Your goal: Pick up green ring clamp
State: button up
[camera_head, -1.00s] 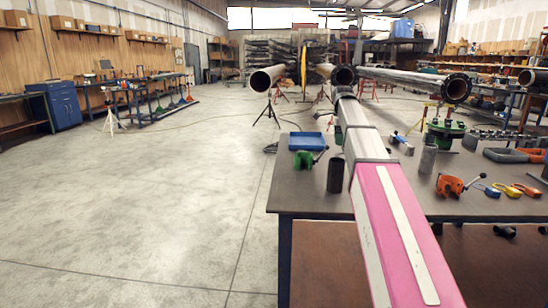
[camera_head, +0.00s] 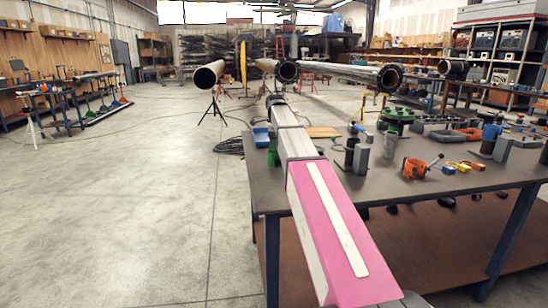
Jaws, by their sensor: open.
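The green ring clamp (camera_head: 273,156) is on the grey worktable (camera_head: 262,196) near its left edge, just in front of a blue tray (camera_head: 261,138). My arm runs over the table right beside it and hides part of the clamp. The clamp looks small and its ring opening cannot be made out. My arm reaches forward past the clamp in the picture. My gripper at its far end cannot be made out, so its distance to the clamp cannot be told.
An orange ring clamp (camera_head: 416,169), dark cylinders (camera_head: 360,158) and a green flanged part (camera_head: 397,115) stand on the table right of my arm. Long pipes (camera_head: 350,73) rest on stands beyond. The floor (camera_head: 130,200) left of the table is mostly clear.

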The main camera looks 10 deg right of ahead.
aim_at(276, 156)
jog(key=shift+f, duration=3.1)
jog(key=shift+c, duration=0.3)
grip_shut()
